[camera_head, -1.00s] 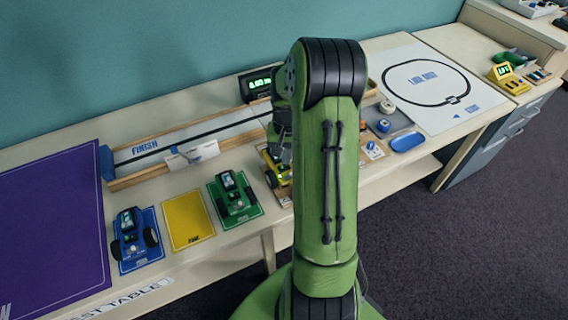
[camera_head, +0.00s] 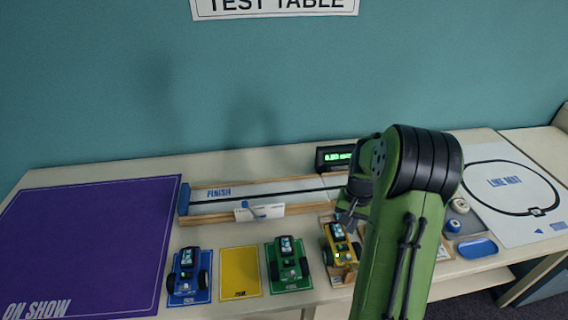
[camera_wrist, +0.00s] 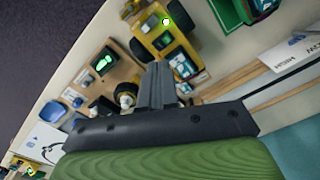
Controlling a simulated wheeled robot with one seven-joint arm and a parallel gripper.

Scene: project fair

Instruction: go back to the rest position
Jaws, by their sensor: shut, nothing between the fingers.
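My gripper (camera_head: 347,216) is shut and empty, low over the table beside the yellow car (camera_head: 341,246). In the wrist view the dark fingers (camera_wrist: 158,84) are together, with the yellow car (camera_wrist: 163,30) just beyond them. I cannot tell whether they touch it. My green arm rises at the right of the head view and hides part of the table behind it.
A blue car (camera_head: 187,272) and a green car (camera_head: 288,262) stand on mats, with an empty yellow mat (camera_head: 240,272) between them. A wooden track (camera_head: 290,205) and lit display (camera_head: 336,157) lie behind. The purple mat (camera_head: 90,240) is bare.

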